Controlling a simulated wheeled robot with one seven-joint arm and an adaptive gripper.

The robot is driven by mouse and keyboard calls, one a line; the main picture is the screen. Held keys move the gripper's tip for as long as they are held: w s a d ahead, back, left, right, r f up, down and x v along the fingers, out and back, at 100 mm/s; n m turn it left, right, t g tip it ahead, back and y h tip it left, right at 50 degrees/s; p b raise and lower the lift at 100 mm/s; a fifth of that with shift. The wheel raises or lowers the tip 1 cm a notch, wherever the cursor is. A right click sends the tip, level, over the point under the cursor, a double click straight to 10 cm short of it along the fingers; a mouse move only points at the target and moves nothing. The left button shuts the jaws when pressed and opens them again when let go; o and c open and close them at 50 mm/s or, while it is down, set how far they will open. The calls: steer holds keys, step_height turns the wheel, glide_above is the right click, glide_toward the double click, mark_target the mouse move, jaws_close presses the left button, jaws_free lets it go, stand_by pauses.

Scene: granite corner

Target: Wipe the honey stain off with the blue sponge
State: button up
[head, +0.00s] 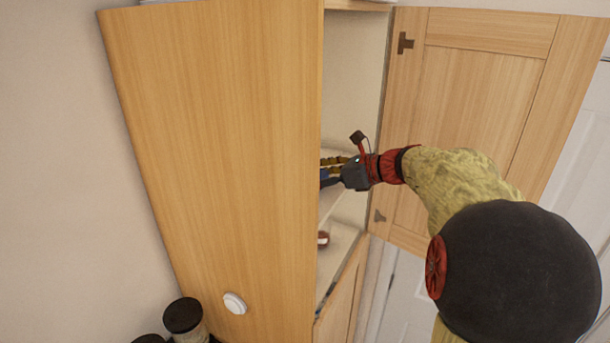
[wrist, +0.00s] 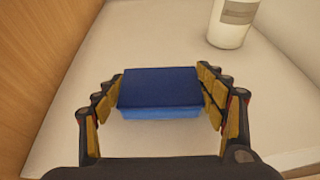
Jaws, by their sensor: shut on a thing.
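The blue sponge (wrist: 160,92) is held between the two yellow-padded fingers of my gripper (wrist: 161,95) in the wrist view. The gripper is shut on it, one finger at each side. In the head view my gripper (head: 332,172) reaches into the open cupboard, and its fingertips are partly hidden behind the cupboard's side panel. I see no honey stain in either view.
A white container with a grey label (wrist: 232,22) stands on the shelf at the upper right. The wooden side panel (head: 215,150) is close left of my gripper. The open door (head: 480,100) is to the right.

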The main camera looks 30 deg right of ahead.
mark_target(337, 193)
steer(key=shift+s+d+f, duration=0.1)
steer(key=shift+s+d, duration=0.4)
steer(key=shift+s, duration=0.4)
steer(key=shift+s+d+f, duration=0.1)
steer(key=shift+s+d, duration=0.4)
steer(key=shift+s, duration=0.4)
steer(key=shift+s+d, duration=0.4)
steer(key=shift+s, duration=0.25)
steer(key=shift+s+d, duration=0.4)
steer(key=shift+s, duration=0.25)
steer(key=shift+r, duration=0.1)
steer(key=shift+r, duration=1.6)
